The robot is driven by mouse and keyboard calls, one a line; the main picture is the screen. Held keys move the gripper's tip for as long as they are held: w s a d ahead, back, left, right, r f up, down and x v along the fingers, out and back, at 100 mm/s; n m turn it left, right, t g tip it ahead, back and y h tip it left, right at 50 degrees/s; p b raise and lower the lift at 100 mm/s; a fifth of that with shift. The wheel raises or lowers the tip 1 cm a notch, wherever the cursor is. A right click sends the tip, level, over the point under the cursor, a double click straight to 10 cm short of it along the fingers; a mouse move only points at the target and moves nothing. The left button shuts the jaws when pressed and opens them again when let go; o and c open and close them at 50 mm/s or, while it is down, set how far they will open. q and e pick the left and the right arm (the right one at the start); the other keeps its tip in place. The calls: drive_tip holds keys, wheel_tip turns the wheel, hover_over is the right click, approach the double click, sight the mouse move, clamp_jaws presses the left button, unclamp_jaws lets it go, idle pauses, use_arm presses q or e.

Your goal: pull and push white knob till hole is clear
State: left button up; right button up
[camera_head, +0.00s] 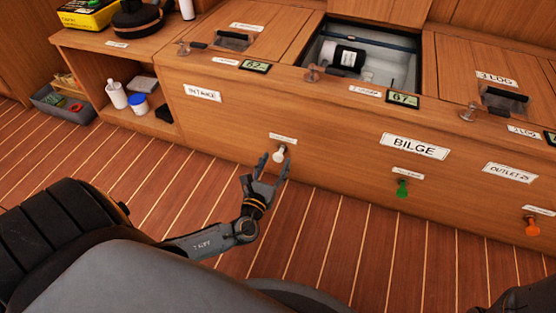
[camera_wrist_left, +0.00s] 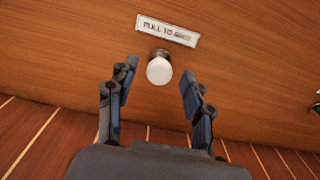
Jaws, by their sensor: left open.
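The white knob (camera_head: 279,154) sticks out from the wooden front panel, below a small label and left of the BILGE sign. In the left wrist view the white knob (camera_wrist_left: 159,70) sits under a label (camera_wrist_left: 167,30) that starts "PULL TO". My left gripper (camera_head: 272,168) is open, and it also shows in the left wrist view (camera_wrist_left: 155,85). Its fingers stand to either side of the knob, apart from it. My right gripper is not in view. An open compartment (camera_head: 402,70) in the top holds a dark bottle with a white label (camera_head: 343,57). I cannot tell which hole is meant.
A green knob (camera_head: 402,188) and an orange knob (camera_head: 532,226) stand on the same panel to the right. A shelf at left holds a white bottle (camera_head: 116,95) and a blue-lidded tub (camera_head: 138,104). The striped floor (camera_head: 330,235) before the panel is clear.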

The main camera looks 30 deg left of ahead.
use_arm(q)
drive_tip(key=shift+b+x, duration=0.35)
drive_tip(key=shift+x, duration=1.1)
drive_tip(key=shift+c, duration=0.4)
clamp_jaws()
